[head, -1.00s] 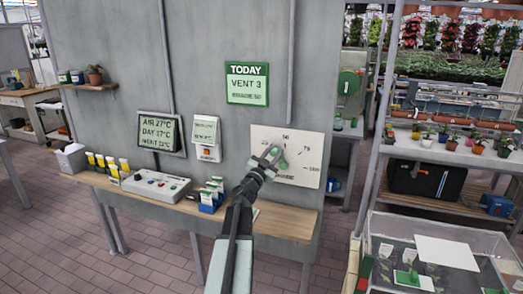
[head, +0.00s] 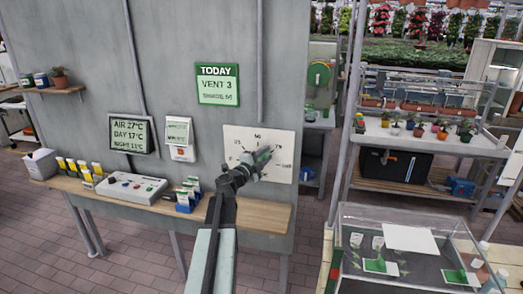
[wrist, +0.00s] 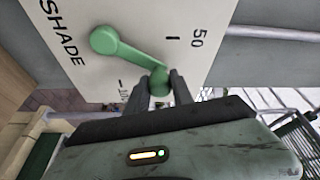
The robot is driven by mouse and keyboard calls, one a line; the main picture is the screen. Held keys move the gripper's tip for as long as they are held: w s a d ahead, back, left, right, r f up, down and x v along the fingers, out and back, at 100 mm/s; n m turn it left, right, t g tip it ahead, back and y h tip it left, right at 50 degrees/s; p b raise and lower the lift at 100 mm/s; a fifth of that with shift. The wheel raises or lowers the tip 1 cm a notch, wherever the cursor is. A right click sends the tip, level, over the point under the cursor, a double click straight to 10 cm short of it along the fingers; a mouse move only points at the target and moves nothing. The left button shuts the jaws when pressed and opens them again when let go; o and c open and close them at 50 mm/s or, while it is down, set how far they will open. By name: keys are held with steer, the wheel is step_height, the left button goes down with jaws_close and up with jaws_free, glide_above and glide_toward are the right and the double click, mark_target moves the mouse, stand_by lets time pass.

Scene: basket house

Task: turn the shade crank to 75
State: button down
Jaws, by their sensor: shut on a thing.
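The green shade crank (head: 262,156) sits on a white dial plate (head: 287,173) on the grey wall panel. Its arm (wrist: 125,50) runs from the hub to the knob, pointing up and right on the dial, toward the 75 mark in the head view. My gripper (head: 262,160) is at the knob. In the wrist view, the fingers of my gripper (wrist: 158,88) are closed around the green knob (wrist: 158,80). The 50 mark (wrist: 197,37) is visible in the wrist view. The fingers and knob hide part of the scale there.
A narrow wooden shelf (head: 262,216) under the dial carries a control box (head: 131,188) and seed packets. A TODAY sign (head: 217,84) hangs above. A glass-sided case (head: 345,232) stands at the lower right, and a plant bench (head: 400,137) behind it.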

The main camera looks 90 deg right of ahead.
steer(key=shift+s+a+f+m+y+p, duration=0.1)
steer(key=shift+s+f+m+y+p, duration=0.2)
steer(key=shift+m, duration=0.35)
steer(key=shift+s+a+f+m+y+p, duration=0.1)
steer(key=shift+s+f+m+y, duration=0.15)
steer(key=shift+s+m, duration=0.35)
steer(key=shift+f, duration=0.1)
steer(key=shift+w, duration=0.1)
steer(key=c, duration=1.1)
jaws_free()
steer(key=shift+t, duration=0.3)
steer(key=v, duration=0.7)
steer(key=shift+w+a, duration=0.2)
steer(key=shift+a, duration=0.1)
